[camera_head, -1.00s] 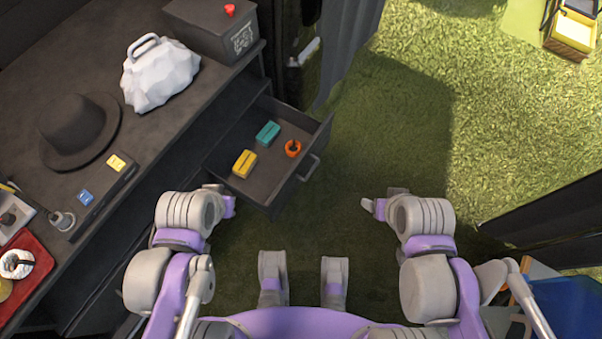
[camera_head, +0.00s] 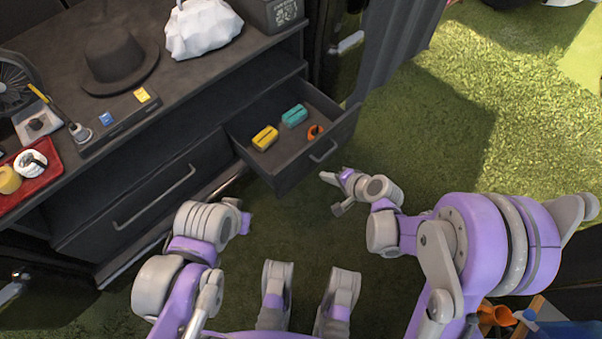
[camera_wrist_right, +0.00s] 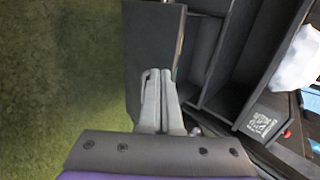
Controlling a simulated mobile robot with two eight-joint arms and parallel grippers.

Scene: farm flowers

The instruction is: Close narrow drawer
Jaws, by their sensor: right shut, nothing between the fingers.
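The narrow drawer (camera_head: 285,178) is pulled out of the dark workbench, with its small handle (camera_head: 323,152) on the front. A yellow box (camera_head: 265,138), a teal box (camera_head: 294,116) and an orange ring-like item (camera_head: 315,131) lie inside. My right gripper (camera_head: 330,178) is in front of the drawer, below and right of its handle, apart from it in the head view. In the right wrist view its fingers (camera_wrist_right: 160,75) are together and empty, overlapping the dark drawer front (camera_wrist_right: 145,45); contact cannot be told. My left gripper (camera_head: 246,222) is left of and below the drawer; its fingers are mostly hidden.
A wide drawer (camera_head: 150,202) with a long handle is shut to the left. The bench top holds a black hat (camera_head: 115,58), a white lumpy object (camera_head: 203,28) and a red tray (camera_head: 36,185). Open grass (camera_head: 450,110) lies to the right.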

